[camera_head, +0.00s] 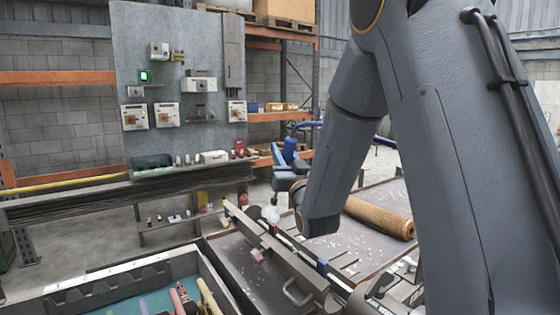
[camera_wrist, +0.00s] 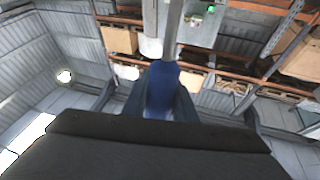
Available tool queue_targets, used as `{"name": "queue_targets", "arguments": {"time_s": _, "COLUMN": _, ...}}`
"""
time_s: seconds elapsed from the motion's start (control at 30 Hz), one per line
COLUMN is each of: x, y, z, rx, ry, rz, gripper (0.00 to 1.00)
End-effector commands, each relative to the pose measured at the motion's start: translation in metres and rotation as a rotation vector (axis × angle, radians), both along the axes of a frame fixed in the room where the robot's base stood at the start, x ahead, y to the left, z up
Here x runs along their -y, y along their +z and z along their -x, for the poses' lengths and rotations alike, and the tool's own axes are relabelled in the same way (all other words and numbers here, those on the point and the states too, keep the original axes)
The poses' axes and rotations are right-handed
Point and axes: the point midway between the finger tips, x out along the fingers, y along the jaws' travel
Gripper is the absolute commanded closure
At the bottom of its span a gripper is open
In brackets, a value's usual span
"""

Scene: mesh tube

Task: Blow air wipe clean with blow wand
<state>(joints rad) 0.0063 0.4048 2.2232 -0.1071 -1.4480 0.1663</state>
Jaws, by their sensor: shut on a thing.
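My gripper (camera_wrist: 163,105) is shut on the blue handle of the blow wand (camera_wrist: 163,85) in the wrist view. A grey metal tube runs from the handle up to the top of that view. In the head view my arm hides most of the gripper, so I cannot make it out clearly. The golden-brown mesh tube (camera_head: 380,218) lies on its side on the dark worktable (camera_head: 345,258), partly behind my arm. White specks are scattered on the table around it. The wand's tip points away from the mesh tube's surface, as far as the wrist view shows.
A grey tray (camera_head: 95,290) with several coloured tools stands at the front left. A metal rail (camera_head: 280,255) crosses the table beside it. A grey panel (camera_head: 180,85) with switch boxes and a green light stands behind. Orange shelving (camera_head: 280,118) is farther back.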

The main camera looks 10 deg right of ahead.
Motion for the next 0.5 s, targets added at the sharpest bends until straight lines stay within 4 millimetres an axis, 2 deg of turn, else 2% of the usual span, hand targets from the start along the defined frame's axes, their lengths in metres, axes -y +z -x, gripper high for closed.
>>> {"name": "queue_targets", "arguments": {"time_s": 0.27, "x": -0.003, "y": -0.012, "z": -0.004, "rx": 0.0, "ry": 0.003, "rz": 0.0, "gripper": 1.0}}
{"name": "queue_targets", "arguments": {"time_s": 0.5, "x": -0.007, "y": -0.034, "z": -0.013, "rx": 0.0, "ry": 0.003, "rz": 0.0, "gripper": 1.0}}
